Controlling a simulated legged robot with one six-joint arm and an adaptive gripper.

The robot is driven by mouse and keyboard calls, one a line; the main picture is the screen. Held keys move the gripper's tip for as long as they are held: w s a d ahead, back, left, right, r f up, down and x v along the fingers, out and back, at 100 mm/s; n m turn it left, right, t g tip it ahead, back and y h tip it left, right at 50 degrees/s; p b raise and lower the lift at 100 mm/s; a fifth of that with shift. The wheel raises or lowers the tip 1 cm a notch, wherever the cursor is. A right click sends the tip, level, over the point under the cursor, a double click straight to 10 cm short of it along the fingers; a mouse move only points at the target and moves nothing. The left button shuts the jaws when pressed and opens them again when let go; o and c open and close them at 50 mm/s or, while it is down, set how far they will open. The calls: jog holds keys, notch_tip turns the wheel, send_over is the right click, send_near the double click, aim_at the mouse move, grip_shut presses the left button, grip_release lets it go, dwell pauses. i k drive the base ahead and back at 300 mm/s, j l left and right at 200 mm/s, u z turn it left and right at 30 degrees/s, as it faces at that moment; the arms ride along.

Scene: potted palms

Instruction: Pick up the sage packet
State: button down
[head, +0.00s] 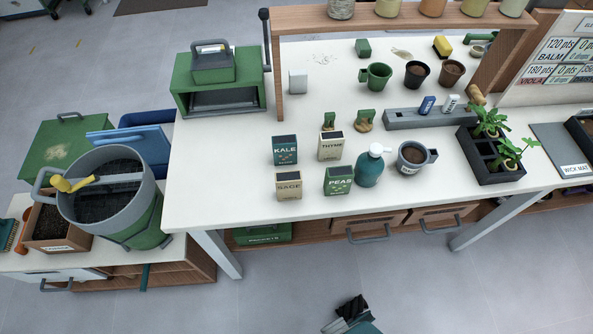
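The sage packet (289,186) is a small beige packet with a dark label reading SAGE. It stands upright near the front edge of the white table (225,165), left of the green peas packet (338,181). The dark teal kale packet (285,150) stands just behind it, and the cream thyme packet (330,146) is behind to the right. My gripper (348,306) shows small and dark at the bottom of the head view, over the floor in front of the table, well apart from the packets. Its fingers are too small to tell whether they are open.
A teal pump bottle (370,167) stands right of the peas packet, with a grey labelled pot (412,157) beyond it. The tabletop left of the sage packet is clear. Drawer handles (368,235) stick out below the front edge.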

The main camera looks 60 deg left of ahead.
aim_at(288, 183)
jog(key=u, duration=0.45)
jog(key=j+u, duration=0.15)
jog(key=u, duration=0.3)
jog(key=k+j+u, duration=0.1)
jog(key=u, duration=0.35)
jog(key=j+u, duration=0.1)
jog(key=u, duration=0.35)
jog(key=j+u, duration=0.1)
jog(key=u, duration=0.35)
